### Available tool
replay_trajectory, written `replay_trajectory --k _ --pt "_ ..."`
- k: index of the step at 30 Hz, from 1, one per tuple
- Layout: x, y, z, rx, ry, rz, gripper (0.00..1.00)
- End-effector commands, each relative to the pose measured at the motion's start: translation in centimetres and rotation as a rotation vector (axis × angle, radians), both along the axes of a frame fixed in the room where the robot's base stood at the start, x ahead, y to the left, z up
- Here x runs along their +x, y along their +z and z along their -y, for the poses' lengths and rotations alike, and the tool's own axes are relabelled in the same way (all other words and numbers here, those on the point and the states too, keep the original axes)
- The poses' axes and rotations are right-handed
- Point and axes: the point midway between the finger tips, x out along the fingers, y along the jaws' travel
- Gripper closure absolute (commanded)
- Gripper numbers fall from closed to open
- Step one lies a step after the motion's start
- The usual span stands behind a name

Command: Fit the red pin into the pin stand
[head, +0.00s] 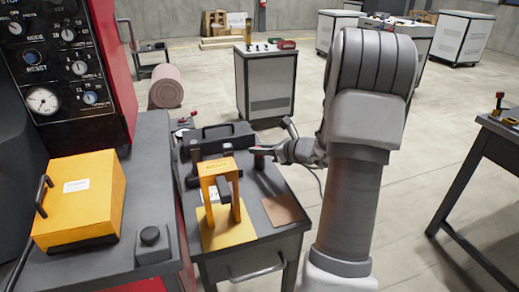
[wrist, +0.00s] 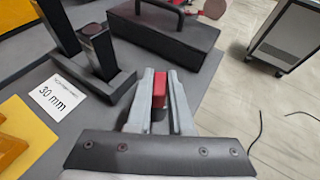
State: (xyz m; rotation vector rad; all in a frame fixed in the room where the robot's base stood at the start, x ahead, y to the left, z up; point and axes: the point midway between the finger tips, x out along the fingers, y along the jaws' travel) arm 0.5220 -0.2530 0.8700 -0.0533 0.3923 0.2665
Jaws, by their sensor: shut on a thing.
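My gripper (wrist: 158,78) is shut on the red pin (wrist: 159,88), which shows as a red block between the two grey fingers in the wrist view. Its lower part is hidden. In the head view my gripper (head: 256,151) is over the small grey table, and the pin is hard to make out. What looks like the pin stand, a dark base (wrist: 118,84) with an upright square post (wrist: 98,52), is left of the fingers in the wrist view. The pin is beside it and apart from it. I cannot see an opening for the pin clearly.
A dark toolbox (wrist: 165,35) with a handle lies ahead of the fingers. A white "30 mm" label (wrist: 57,101) is beside the stand. A yellow frame (head: 207,175) stands on the small table (head: 285,235). A yellow box (head: 85,200) is on the left bench.

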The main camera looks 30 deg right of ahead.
Motion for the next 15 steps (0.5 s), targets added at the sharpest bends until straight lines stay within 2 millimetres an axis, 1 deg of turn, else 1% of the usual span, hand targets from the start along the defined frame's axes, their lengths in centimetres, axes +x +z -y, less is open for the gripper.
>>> replay_trajectory --k 15 --pt "-0.01 -0.41 0.00 0.000 0.000 -0.001 1.00"
